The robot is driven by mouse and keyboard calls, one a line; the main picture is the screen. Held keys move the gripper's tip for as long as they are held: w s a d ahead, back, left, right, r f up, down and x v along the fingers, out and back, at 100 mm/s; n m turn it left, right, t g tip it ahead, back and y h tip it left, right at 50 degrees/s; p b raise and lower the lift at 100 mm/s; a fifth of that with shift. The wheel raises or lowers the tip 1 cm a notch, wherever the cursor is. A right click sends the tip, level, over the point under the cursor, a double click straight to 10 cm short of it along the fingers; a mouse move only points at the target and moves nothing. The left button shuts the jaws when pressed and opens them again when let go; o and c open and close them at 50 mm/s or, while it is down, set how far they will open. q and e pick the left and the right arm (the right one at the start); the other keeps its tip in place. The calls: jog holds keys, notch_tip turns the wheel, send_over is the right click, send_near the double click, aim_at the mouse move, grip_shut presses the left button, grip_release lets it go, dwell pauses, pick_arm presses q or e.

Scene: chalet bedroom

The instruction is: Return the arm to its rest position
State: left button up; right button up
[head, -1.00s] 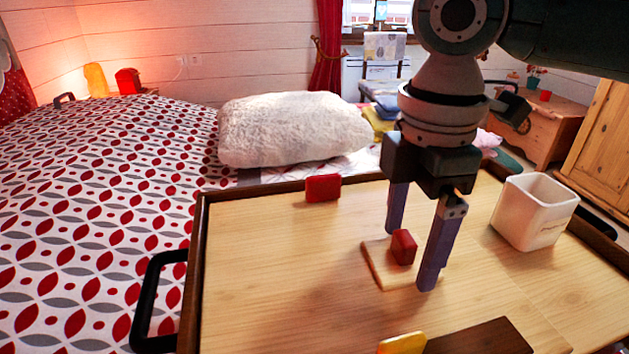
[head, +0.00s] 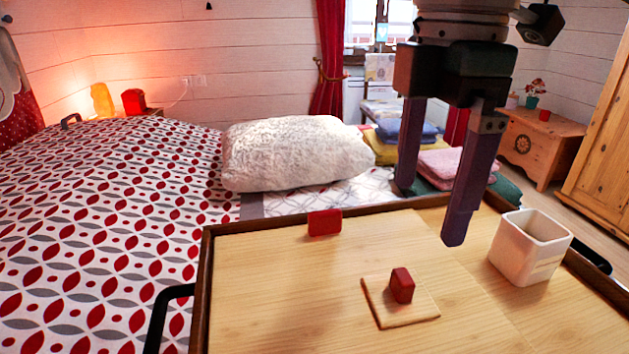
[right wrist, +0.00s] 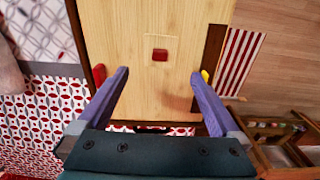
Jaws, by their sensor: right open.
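My right gripper (head: 432,212) is open and empty, held above the wooden tray (head: 270,285) in the head view. Its two purple fingers also show in the right wrist view (right wrist: 160,85), spread wide apart. A small red block (head: 402,285) stands on a thin light wooden square (head: 378,312) on the tray, below and apart from the fingers. The red block also shows in the right wrist view (right wrist: 160,55). My left gripper is not in view.
Another red block (head: 325,222) stands near the tray's far edge. A white square cup (head: 530,250) is at the tray's right. A white pillow (head: 295,152) and folded towels (head: 452,162) lie beyond. A yellow piece (right wrist: 205,75) and dark strip (right wrist: 214,55) show in the wrist view.

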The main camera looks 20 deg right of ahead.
jog(key=shift+r, duration=0.35)
jog(key=s+a+m+t+y+p, duration=0.3)
jog(key=s+a+m+p, duration=0.3)
jog(key=a+p, duration=0.5)
jog(key=s+d+r+m+h+p, duration=0.35)
jog(key=s+d+m+p, duration=0.3)
jog(key=s, duration=0.35)
notch_tip(320, 180, up, 38)
jog(key=p, duration=3.7)
jog(key=shift+d+m+t+y, duration=0.3)
jog(key=shift+d+m+y, duration=0.05)
jog(key=shift+m, duration=0.1)
